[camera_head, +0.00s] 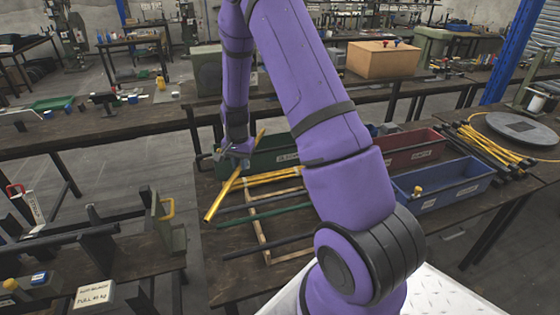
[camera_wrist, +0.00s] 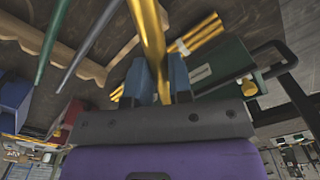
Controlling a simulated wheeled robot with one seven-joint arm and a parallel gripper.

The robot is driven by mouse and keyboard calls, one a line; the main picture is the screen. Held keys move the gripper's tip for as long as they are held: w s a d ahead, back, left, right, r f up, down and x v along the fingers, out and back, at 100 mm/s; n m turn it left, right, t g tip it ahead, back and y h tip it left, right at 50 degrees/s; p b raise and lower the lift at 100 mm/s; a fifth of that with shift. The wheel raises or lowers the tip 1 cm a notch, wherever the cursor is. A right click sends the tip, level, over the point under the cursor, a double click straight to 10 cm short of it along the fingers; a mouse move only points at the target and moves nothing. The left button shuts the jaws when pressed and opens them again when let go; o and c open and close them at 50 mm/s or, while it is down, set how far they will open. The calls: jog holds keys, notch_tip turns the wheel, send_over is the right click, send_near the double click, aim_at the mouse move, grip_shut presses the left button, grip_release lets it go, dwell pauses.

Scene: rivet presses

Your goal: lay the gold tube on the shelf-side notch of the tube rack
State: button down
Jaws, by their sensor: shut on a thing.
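My gripper (camera_head: 234,158) is shut on the gold tube (camera_head: 216,203), which it holds aslant above the left end of the table. In the wrist view the gold tube (camera_wrist: 149,32) runs up between the two blue fingers (camera_wrist: 158,78). The pale wooden tube rack (camera_head: 262,231) lies on the table below and right of the gripper. Its scalloped rail also shows in the wrist view (camera_wrist: 80,66). A green tube (camera_head: 262,217) and dark grey tubes (camera_head: 266,247) lie across the rack. My arm hides part of the rack's right side, and I cannot tell which notches are free.
More yellow tubes (camera_head: 272,177) lie near the green bin (camera_head: 272,160) behind the rack. A red bin (camera_head: 413,150) and a blue bin (camera_head: 446,187) stand at the right, with a bundle of yellow and black tubes (camera_head: 492,150) beyond. A dark bench with presses (camera_head: 100,240) stands left across a gap.

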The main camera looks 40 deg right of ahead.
jog(key=s+d+f+m, duration=0.1)
jog(key=s+d+m, duration=0.2)
jog(key=d+m, duration=0.3)
jog(key=s+d+f+m, duration=0.2)
jog(key=s+d+m, duration=0.1)
jog(key=d+m, duration=0.25)
jog(key=shift+w+d+f, duration=0.1)
jog(key=shift+f, duration=2.3)
jog(key=shift+d+f, duration=0.1)
jog(key=shift+f, duration=2.25)
jog(key=c, duration=1)
grip_release()
jog(key=shift+o, duration=0.2)
notch_tip(320, 180, up, 11)
